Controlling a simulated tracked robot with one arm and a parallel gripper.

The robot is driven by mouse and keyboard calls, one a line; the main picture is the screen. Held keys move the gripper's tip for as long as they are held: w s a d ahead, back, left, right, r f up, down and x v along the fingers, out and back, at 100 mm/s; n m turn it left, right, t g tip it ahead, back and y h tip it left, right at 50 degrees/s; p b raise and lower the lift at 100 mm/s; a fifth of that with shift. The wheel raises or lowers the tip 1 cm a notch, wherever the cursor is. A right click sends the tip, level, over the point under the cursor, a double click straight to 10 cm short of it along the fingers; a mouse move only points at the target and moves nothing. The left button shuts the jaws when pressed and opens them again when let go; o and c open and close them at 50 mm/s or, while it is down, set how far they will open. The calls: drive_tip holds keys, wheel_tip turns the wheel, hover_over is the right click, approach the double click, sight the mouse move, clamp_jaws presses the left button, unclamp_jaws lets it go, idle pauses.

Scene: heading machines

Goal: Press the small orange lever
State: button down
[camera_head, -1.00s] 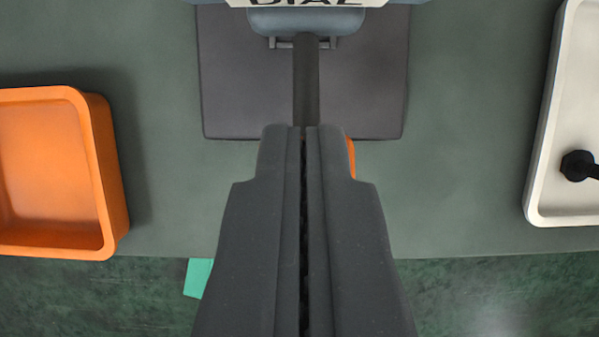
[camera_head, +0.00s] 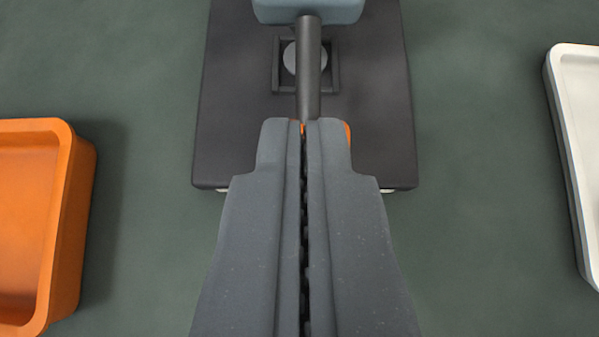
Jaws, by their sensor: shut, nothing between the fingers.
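The small orange lever (camera_head: 348,131) is mostly hidden behind my gripper. Only a sliver of orange shows at the right finger's tip, and a speck shows between the fingertips. A dark grey rod (camera_head: 308,70) runs from the blue-grey machine head (camera_head: 308,9) down to the fingertips. My gripper (camera_head: 304,122) is shut and empty, pointing up the picture over the machine's dark base plate (camera_head: 230,120). I cannot tell whether the fingertips touch the lever.
A square frame with a pale round disc (camera_head: 290,58) sits on the base plate behind the rod. An orange bin (camera_head: 68,225) stands at the left and a white tray (camera_head: 566,130) at the right.

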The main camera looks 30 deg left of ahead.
drive_tip(key=shift+r, duration=0.25)
drive_tip(key=shift+r, duration=0.7)
drive_tip(key=s+f+v, duration=0.1)
drive_tip(key=v, duration=1.2)
drive_tip(key=shift+d, duration=0.2)
drive_tip(key=shift+w+f, duration=0.1)
